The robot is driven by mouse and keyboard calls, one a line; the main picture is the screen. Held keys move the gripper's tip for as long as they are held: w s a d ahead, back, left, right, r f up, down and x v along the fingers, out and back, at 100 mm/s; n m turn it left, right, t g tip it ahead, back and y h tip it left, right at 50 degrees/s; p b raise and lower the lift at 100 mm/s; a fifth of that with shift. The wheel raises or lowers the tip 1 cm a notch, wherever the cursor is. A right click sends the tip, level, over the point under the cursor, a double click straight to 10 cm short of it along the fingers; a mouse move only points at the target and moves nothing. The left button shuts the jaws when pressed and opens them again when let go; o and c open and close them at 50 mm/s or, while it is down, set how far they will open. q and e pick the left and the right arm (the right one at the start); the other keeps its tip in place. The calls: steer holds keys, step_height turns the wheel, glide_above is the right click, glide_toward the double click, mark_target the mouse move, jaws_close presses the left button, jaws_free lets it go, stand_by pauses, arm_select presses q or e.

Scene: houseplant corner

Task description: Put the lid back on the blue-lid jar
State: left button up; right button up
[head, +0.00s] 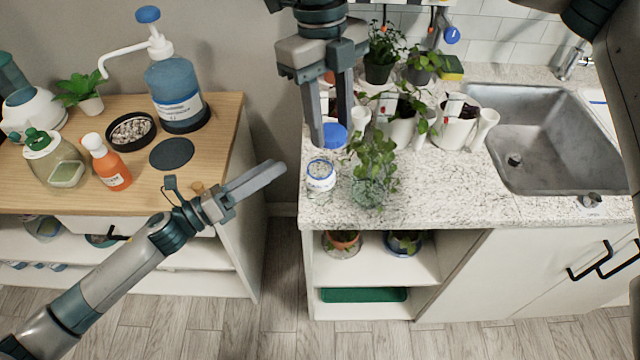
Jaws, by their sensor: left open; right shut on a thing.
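The blue lid (334,136) is between the fingertips of my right gripper (331,128), which reaches in from the top and is shut on it. The clear jar (320,178), with a white label, stands on the speckled counter (450,200) near its left edge. Its top has no lid on it. The lid is just above and slightly right of the jar in the head view; the exact height gap is hard to tell. My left gripper (268,178) is open and empty over the gap between the wooden table and the counter.
A leafy plant (372,165) stands close to the jar's right. White pots (455,125) stand behind it, and the sink (550,140) is at right. The wooden table (215,150) holds a blue pump bottle (175,90), an orange bottle (107,165) and a pebble dish (131,131).

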mark_target(320, 182)
steer(key=shift+a+r+m, duration=0.2)
steer(key=shift+a+m, duration=0.35)
steer(key=shift+m, duration=0.35)
steer(key=shift+a+r+m, duration=0.15)
steer(key=shift+a+m, duration=0.2)
steer(key=shift+m, duration=0.25)
arm_select(q)
steer(key=s+r+m+g+h, duration=0.1)
steer(key=s+m+g, duration=0.5)
steer(key=m, duration=0.7)
steer(key=shift+s+a+r+m+g+h, duration=0.35)
steer(key=shift+r+g, duration=0.45)
steer(key=shift+g, duration=0.4)
steer(key=shift+w+d, duration=0.1)
steer(key=shift+d, duration=0.05)
steer(key=shift+w+d, duration=0.25)
steer(key=shift+d, duration=1.7)
steer(key=shift+w+d, duration=0.3)
steer(key=shift+d, duration=1.65)
steer(key=shift+w+d, duration=0.25)
steer(key=shift+d, duration=1.7)
steer(key=c, duration=1.6)
arm_select(e)
steer(key=shift+f, duration=2.45)
